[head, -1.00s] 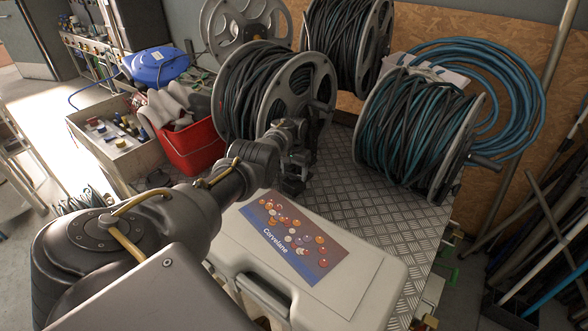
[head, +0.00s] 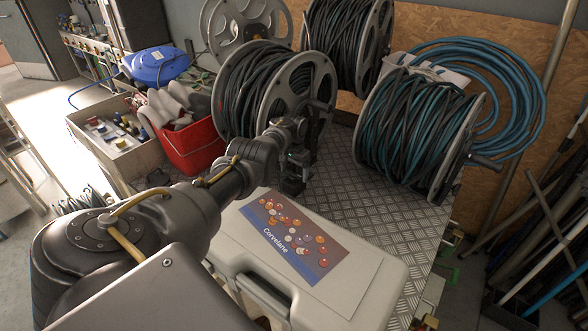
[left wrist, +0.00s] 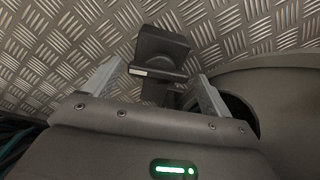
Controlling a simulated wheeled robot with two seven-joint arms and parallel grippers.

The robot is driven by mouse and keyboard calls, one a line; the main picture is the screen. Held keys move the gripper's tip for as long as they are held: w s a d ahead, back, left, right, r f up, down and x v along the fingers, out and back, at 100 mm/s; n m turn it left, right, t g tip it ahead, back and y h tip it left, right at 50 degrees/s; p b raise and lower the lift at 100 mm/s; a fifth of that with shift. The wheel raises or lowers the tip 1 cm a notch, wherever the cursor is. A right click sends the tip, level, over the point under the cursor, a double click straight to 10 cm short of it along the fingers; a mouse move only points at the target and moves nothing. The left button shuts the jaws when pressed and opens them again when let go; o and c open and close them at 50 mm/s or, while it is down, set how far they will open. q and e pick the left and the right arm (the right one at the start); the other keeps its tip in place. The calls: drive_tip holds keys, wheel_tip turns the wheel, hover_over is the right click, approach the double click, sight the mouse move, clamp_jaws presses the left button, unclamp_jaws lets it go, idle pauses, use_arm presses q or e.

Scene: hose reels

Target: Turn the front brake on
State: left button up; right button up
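The front reel (head: 229,95), wound with black hose between grey flanges, stands on the metal deck in the head view. My left gripper (head: 296,170) is low beside the right side of this reel; my own wrist partly hides that area. In the left wrist view, a dark blocky part (left wrist: 160,50), which looks like the brake, stands between the two grey fingers of my left gripper (left wrist: 158,72). The fingers are open, with a narrow gap showing on each side of the part. I cannot tell the brake's setting. My right gripper is not in view.
A white case (head: 350,285) with a colourful label lies in front of the reel. A reel of blue-green and black hose (head: 405,135) stands to the right, another reel (head: 335,45) behind. A red bucket (head: 195,148) is at the left. Bare tread plate (head: 375,210) lies between.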

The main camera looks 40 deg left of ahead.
sight(294, 173)
use_arm(q)
drive_tip(key=shift+o, duration=0.2)
drive_tip(key=shift+r, duration=0.1)
wheel_tip(294, 173, up, 6)
drive_tip(key=p, duration=0.3)
drive_tip(key=shift+p, duration=0.4)
drive_tip(key=shift+r, duration=2.25)
